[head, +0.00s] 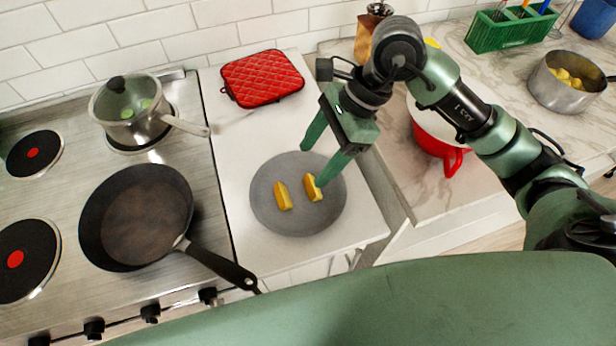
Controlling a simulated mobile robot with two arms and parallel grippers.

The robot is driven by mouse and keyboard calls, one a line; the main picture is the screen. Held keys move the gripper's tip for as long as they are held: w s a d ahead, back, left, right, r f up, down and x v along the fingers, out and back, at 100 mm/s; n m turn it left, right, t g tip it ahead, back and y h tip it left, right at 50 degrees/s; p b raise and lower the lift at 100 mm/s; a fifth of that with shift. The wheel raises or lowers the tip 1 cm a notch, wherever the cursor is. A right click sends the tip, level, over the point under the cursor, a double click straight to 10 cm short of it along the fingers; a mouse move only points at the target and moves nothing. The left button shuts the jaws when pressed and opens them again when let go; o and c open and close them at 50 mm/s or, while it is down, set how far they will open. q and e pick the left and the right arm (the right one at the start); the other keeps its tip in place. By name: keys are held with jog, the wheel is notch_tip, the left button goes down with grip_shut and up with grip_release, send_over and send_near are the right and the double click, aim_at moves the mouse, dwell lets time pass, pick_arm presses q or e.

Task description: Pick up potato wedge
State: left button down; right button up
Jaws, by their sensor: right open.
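Two yellow potato wedges lie apart on a round grey plate (298,222). The left wedge (283,196) lies near the middle of the plate. The right wedge (313,187) lies just beside it. My right gripper (312,168) is open and empty, with its fingers pointing down over the far right part of the plate. One fingertip is close to the right wedge; I cannot tell whether it touches. The other fingertip is at the plate's far edge. My left gripper is not in view.
A black frying pan (135,215) and a lidded saucepan (128,105) stand on the stove at left. A red quilted pad (262,78) lies behind the plate. A red pot (437,138), a metal pot (567,82) and a green basket (508,30) stand at right.

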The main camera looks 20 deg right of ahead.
jog(key=shift+h, duration=0.5)
notch_tip(320, 180, down, 7)
jog(key=p, duration=0.2)
jog(key=shift+s+d+p, duration=0.1)
jog(key=shift+d+p, duration=0.05)
jog(key=shift+p, duration=0.25)
jog(key=shift+a+f, duration=0.2)
jog(key=shift+f, duration=0.25)
jog(key=c, duration=1.1)
jog(key=shift+r, duration=0.1)
